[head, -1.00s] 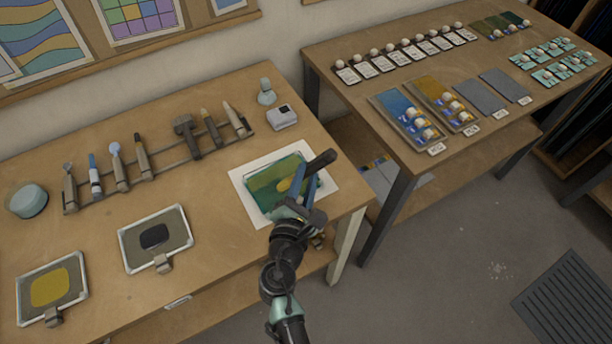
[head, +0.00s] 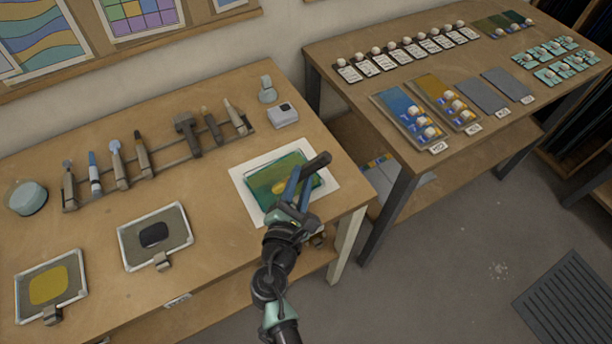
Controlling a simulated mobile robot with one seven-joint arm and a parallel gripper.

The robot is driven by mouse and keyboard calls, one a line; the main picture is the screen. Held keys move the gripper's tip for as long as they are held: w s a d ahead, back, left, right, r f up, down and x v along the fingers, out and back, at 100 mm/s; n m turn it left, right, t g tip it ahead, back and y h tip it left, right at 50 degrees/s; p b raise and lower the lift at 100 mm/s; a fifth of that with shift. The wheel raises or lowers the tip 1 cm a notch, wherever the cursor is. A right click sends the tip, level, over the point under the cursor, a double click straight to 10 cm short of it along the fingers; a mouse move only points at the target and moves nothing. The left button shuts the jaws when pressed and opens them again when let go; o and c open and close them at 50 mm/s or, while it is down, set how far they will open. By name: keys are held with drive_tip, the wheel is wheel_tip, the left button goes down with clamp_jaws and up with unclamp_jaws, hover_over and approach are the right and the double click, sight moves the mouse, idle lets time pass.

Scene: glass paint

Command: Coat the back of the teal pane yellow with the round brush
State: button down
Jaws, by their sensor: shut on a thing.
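The teal pane (head: 265,178) lies on a white sheet at the right end of the workbench. Its surface shows uneven green and teal, with a small yellow patch (head: 279,188) near its middle. I cannot tell whether this patch is wet paint or the brush's tip. My gripper (head: 298,184) is over the pane's right part, shut on a dark-handled tool, seemingly the round brush (head: 318,160). Its bristles are hidden or too small to make out, so contact with the glass is unclear. A tray with yellow paint (head: 48,286) stands at the front left.
A second tray holds dark paint (head: 154,235). A rack (head: 160,166) with several brushes and tools runs along the bench. A round pale-blue pot (head: 27,198) and a small white box (head: 283,115) stand nearby. The right table (head: 345,95) carries panes, cards and samples.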

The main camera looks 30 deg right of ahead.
drive_tip(key=a, duration=0.4)
drive_tip(key=shift+s+a, duration=0.35)
idle(0.3)
wheel_tip(320, 180, up, 5)
drive_tip(key=p, duration=0.4)
